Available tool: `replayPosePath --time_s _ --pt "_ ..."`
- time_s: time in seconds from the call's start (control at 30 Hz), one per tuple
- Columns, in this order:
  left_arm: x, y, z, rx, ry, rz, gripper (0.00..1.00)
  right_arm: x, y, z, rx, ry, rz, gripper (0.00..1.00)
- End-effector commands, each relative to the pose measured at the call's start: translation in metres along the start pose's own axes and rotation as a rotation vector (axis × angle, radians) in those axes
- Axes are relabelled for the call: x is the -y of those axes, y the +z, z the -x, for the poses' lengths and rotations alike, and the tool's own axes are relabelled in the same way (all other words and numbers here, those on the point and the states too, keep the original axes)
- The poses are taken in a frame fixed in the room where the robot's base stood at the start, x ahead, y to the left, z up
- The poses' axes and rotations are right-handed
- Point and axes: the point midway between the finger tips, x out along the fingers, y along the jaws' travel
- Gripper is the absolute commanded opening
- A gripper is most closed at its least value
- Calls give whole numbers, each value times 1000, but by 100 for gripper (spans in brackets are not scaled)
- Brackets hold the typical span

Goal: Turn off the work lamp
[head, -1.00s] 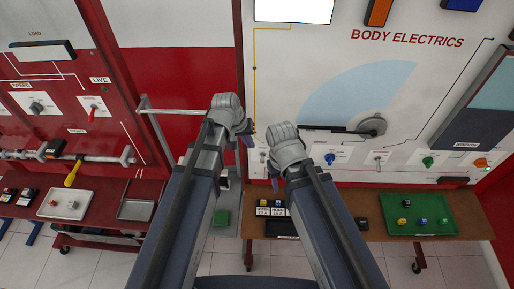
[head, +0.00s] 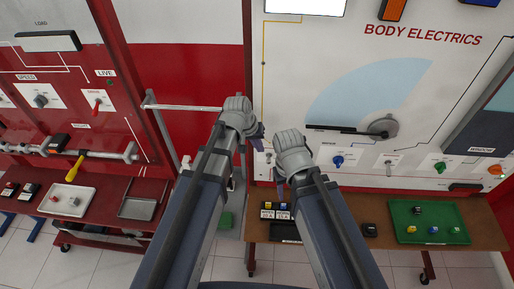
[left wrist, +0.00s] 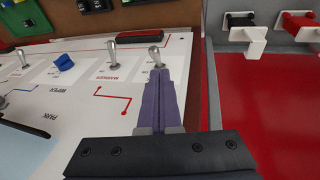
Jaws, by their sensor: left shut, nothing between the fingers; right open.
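A bright white lamp panel (head: 305,6) glows at the top of the Body Electrics board, cut off by the picture's edge. A yellow line runs from it down the board's left side toward a small metal toggle switch (head: 268,155). A toggle (left wrist: 155,57) also shows in the left wrist view, beside the one labelled Marker (left wrist: 112,57). My left gripper (head: 258,138) is shut and empty. Its tips (left wrist: 160,72) are right at that first toggle; contact cannot be told. My right gripper (head: 280,188) is open and empty in front of the board, lower and to the right, hiding part of the switch row.
A blue knob (head: 338,160), another toggle (head: 388,165) and a green knob (head: 440,166) follow to the right. A brown bench (head: 400,238) with a green tray (head: 397,207) stands below. A metal rail (head: 190,108) is at left.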

Motion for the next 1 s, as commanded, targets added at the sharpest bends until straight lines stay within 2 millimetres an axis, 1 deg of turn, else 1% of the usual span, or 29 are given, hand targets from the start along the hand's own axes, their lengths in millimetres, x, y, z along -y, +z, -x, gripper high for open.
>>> replayPosePath --time_s 0.03,0.2,0.33,0.47,0.8,1.0 --pt "2 1 -15 0 0 -1 0 1 -1 -15 0 0 2 50" --pt "2 1 -40 0 0 0 0 4 -2 -38 0 2 7 50" --pt "1 0 -54 0 0 0 0 5 -3 -51 0 2 9 50" --pt "0 0 -59 0 0 0 0 5 -3 -56 0 2 10 50" --pt "0 0 -58 0 0 1 0 5 -3 -55 0 2 10 50" --pt "1 3 -60 -19 0 -4 0 5 -3 -58 0 2 10 50"
